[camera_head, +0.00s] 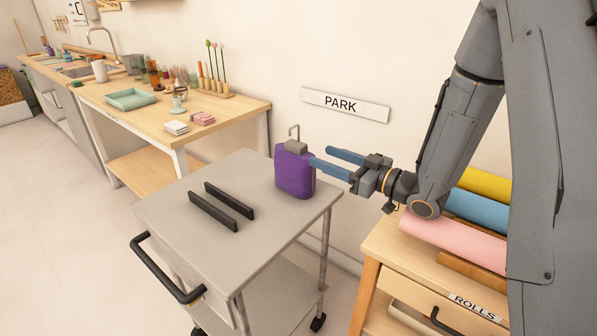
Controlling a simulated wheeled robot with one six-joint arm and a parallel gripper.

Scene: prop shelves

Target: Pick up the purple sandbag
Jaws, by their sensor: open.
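The purple sandbag (294,174) stands upright near the far right corner of the grey cart top (170,212). It has a grey top piece with a metal loop handle (295,140). My gripper (320,161) comes in from the right with two blue fingers, which are apart. The fingers point left toward the upper part of the sandbag. The nearer fingertip overlaps the sandbag's right edge in the picture. I cannot tell whether it touches. The far fingertip shows just right of the handle, against the wall.
Two black bars (222,205) stand on the cart top left of the sandbag. The cart has a black push handle (165,270). A wooden drawer unit (440,270) with coloured rolls (455,237) stands under my arm. A wooden workbench (190,117) with small items is behind.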

